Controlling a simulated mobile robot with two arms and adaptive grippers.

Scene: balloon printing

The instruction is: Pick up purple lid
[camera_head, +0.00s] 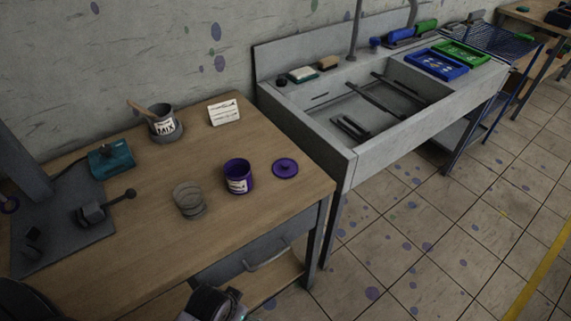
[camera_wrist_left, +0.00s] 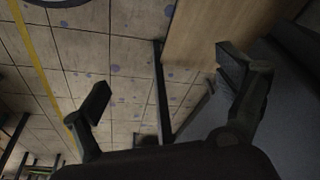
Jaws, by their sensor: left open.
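The purple lid (camera_head: 285,168) lies flat on the wooden table (camera_head: 120,238) near its right end, with its small knob up. It sits just right of an open purple pot (camera_head: 238,178) with a white label, apart from it. In the left wrist view my left gripper (camera_wrist_left: 168,85) is open and empty, its two fingers wide apart over the tiled floor and a table edge. The lid does not show in that view. I cannot make out the left fingers in the head view.
A grey ribbed round container (camera_head: 188,199) stands left of the purple pot. A grey MIX pot (camera_head: 163,124), a white card (camera_head: 224,112) and a teal box (camera_head: 110,159) stand farther back. A metal sink (camera_head: 350,120) adjoins the table on the right.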

